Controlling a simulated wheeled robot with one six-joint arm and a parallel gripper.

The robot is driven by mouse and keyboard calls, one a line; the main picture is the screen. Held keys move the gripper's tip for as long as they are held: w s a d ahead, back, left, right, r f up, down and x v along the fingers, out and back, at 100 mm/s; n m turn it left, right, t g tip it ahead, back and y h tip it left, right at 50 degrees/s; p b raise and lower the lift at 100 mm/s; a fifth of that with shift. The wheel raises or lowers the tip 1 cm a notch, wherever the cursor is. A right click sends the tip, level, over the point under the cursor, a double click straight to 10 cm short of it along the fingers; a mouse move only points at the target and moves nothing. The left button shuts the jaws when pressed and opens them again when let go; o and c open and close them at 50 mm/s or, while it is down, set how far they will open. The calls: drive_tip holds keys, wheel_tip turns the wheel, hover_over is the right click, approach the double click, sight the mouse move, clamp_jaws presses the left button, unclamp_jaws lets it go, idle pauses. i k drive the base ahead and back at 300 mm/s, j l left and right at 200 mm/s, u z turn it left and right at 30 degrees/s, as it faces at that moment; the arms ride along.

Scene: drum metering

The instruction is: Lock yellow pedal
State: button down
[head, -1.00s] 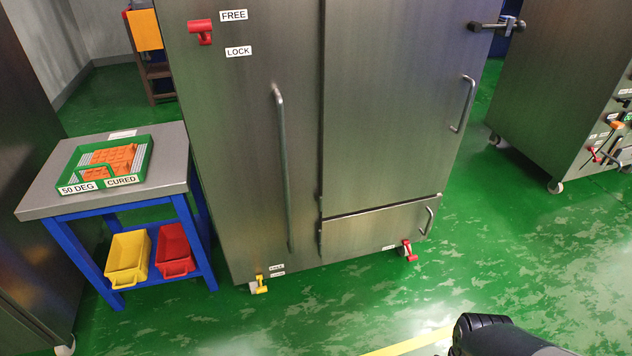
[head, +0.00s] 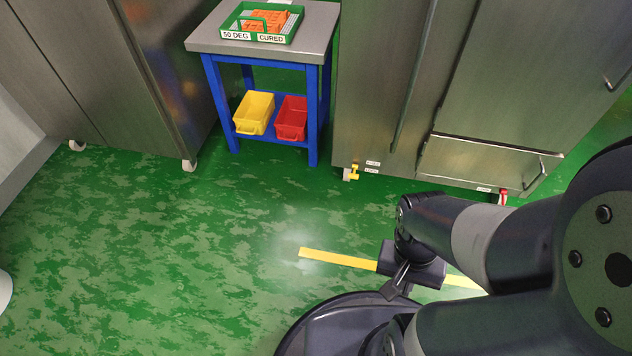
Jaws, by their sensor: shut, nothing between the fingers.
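The yellow pedal (head: 354,171) is small and sits on the caster at the lower left corner of the steel cabinet (head: 385,80), just above the floor. My arm comes in from the right and covers part of the floor and cabinet front.
A blue-legged table (head: 318,50) with a green tray (head: 282,39), a yellow bin (head: 254,113) and a red bin (head: 291,119) stands left. Open green floor (head: 170,260) has a yellow stripe (head: 335,259).

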sight(354, 172)
drive_tip(key=i+l+u, duration=0.1)
drive_tip(key=i, duration=0.45)
drive_tip(key=i+l+u, duration=0.15)
drive_tip(key=i, duration=0.4)
